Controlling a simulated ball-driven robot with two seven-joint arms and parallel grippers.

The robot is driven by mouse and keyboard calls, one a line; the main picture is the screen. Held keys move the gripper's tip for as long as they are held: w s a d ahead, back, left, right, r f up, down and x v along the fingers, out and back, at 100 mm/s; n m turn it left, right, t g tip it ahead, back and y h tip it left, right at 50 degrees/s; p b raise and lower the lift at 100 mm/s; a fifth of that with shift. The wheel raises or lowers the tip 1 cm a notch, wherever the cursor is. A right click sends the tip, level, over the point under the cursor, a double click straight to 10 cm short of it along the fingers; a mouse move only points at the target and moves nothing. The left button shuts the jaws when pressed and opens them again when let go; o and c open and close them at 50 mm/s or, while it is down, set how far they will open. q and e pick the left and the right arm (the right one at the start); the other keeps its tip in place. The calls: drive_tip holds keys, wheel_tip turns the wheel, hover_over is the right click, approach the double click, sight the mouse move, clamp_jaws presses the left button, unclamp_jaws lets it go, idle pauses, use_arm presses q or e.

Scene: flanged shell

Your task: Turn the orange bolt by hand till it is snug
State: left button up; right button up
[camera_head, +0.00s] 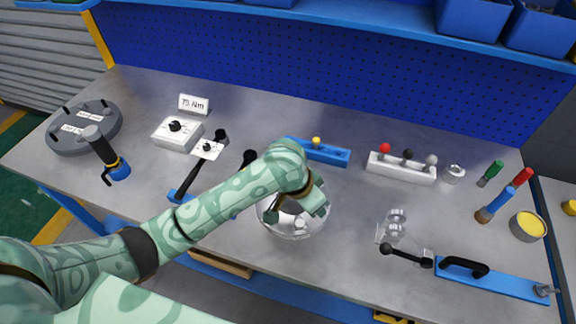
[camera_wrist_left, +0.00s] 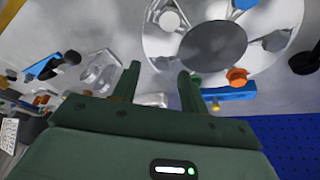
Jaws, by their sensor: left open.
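The flanged shell (camera_head: 290,231) is a pale round part on the bench, partly hidden by my left gripper (camera_head: 296,211) in the head view. In the left wrist view the shell (camera_wrist_left: 165,45) shows its rim and a dark grey round centre. The orange bolt (camera_wrist_left: 237,77) sits at the shell's rim, to the right of my left gripper's fingers (camera_wrist_left: 158,84). The fingers are apart, with nothing held between them, and do not touch the orange bolt. A green bolt head (camera_wrist_left: 195,79) shows close by the right finger. The orange bolt is hidden in the head view. My right gripper is not in view.
A blue rack (camera_head: 325,153) and a white rack with coloured knobs (camera_head: 400,168) stand behind the shell. A white box (camera_head: 178,134) and a grey round plate (camera_head: 85,128) are at left.

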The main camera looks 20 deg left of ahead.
use_arm(q)
drive_tip(key=w+a+r+n+g+y, duration=0.3)
drive_tip(key=w+a+r+n, duration=0.2)
drive_tip(key=w+a+r, duration=0.55)
drive_tip(key=f+b, duration=0.2)
drive_tip(key=f, duration=0.2)
drive_tip(key=d+f+b, duration=0.1)
drive_tip(key=f+b, duration=0.2)
drive_tip(key=f, duration=0.2)
drive_tip(key=f+b, duration=0.2)
drive_tip(key=f, duration=0.2)
drive_tip(key=shift+d+f, duration=0.3)
drive_tip(key=shift+f, duration=0.1)
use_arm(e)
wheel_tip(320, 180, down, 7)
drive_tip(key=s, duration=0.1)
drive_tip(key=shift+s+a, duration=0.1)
use_arm(q)
clamp_jaws()
drive_tip(key=shift+r, duration=0.1)
